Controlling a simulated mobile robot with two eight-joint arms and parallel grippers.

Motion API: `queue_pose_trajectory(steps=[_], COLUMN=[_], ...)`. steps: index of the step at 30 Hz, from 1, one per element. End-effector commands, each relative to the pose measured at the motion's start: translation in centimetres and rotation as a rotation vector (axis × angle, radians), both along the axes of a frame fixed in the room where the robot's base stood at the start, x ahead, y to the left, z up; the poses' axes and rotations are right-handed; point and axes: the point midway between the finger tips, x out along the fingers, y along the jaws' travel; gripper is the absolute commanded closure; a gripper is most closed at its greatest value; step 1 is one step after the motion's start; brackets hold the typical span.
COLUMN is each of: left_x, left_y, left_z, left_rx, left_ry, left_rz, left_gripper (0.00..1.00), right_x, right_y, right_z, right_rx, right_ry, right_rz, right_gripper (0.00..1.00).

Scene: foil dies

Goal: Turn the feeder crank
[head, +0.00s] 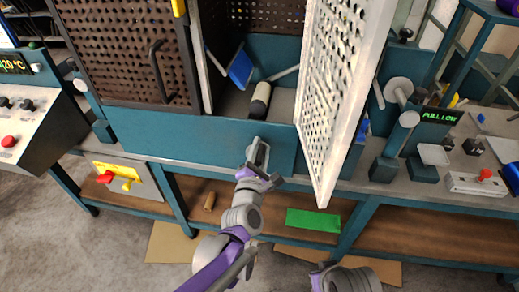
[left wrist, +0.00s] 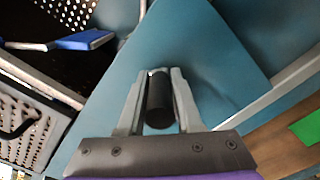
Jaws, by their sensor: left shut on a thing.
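My left gripper (head: 258,152) is in front of the teal front panel of the machine, below the open doorway. In the left wrist view its two grey fingers (left wrist: 158,88) are closed on a dark cylindrical handle (left wrist: 160,102), which looks like the crank's grip. The handle lies between the fingers, its round end towards the camera. The rest of the crank is hidden behind the gripper and cannot be made out. My right gripper is not in view; only a part of my right arm shows at the bottom edge.
A white perforated door (head: 335,90) stands open just right of my left gripper. A dark perforated door (head: 125,55) is on the left. A green sheet (head: 313,220) is on the lower shelf.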

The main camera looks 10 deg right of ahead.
Motion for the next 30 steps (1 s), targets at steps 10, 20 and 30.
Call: queue_pose_trajectory(steps=[10,20,30], left_x=[0.10,0.10,0.02], left_y=[0.08,0.12,0.01], left_z=[0.35,0.32,0.21], left_rx=[-0.050,-0.050,-0.051], left_ry=[0.010,0.011,0.015], left_rz=[0.006,0.006,0.003], left_gripper=[1.00,1.00,0.41], right_x=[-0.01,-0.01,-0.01], right_y=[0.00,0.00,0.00], right_z=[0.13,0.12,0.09], right_rx=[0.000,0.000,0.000], right_ry=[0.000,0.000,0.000], right_rz=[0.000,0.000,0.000], right_gripper=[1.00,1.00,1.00])
